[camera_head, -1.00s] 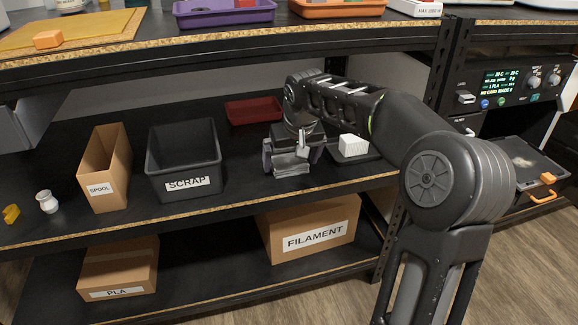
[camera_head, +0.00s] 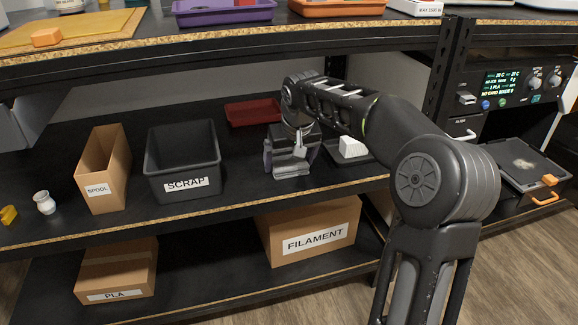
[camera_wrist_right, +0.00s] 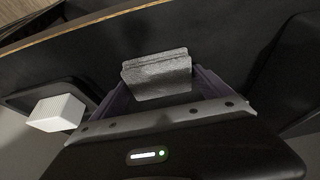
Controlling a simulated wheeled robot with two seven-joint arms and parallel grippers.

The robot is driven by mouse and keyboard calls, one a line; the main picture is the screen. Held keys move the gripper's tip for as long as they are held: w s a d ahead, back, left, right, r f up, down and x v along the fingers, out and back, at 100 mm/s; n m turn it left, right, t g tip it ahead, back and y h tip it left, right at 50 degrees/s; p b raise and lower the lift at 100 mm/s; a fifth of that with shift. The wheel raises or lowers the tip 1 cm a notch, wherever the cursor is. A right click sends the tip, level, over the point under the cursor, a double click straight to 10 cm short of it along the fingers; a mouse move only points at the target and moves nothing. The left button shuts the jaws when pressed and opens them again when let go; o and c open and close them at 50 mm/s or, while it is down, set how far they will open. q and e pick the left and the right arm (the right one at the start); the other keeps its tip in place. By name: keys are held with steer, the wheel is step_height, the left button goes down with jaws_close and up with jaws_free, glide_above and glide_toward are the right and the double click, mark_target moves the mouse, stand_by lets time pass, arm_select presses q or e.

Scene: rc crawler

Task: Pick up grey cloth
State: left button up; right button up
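The grey cloth (camera_head: 291,168) is a small folded bundle on the black middle shelf, right of the scrap bin. In the right wrist view the cloth (camera_wrist_right: 157,75) shows as a thick folded block between the fingertips. My right gripper (camera_head: 292,160) reaches down over it, with one purplish finger on each side. The right gripper also shows in the wrist view (camera_wrist_right: 157,88). Its fingers are spread about the cloth's width; I cannot tell whether both touch it. The cloth appears to rest on the shelf.
A white block (camera_head: 352,146) on a dark tray stands close right of the gripper. A red tray (camera_head: 253,112) lies behind. The scrap bin (camera_head: 183,165) and spool box (camera_head: 103,170) stand left. The upper shelf (camera_head: 200,47) overhangs. A filament box (camera_head: 310,232) sits below.

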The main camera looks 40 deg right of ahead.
steer(key=c, duration=1.1)
steer(key=shift+r, duration=0.1)
steer(key=shift+r+p, duration=0.7)
steer(key=shift+r, duration=0.05)
steer(key=s+a+p, duration=0.1)
steer(key=s+a, duration=0.2)
steer(key=s, duration=0.5)
steer(key=s+a+p, duration=0.2)
steer(key=s+a, duration=0.1)
steer(key=s, duration=0.6)
steer(key=shift+f, duration=0.1)
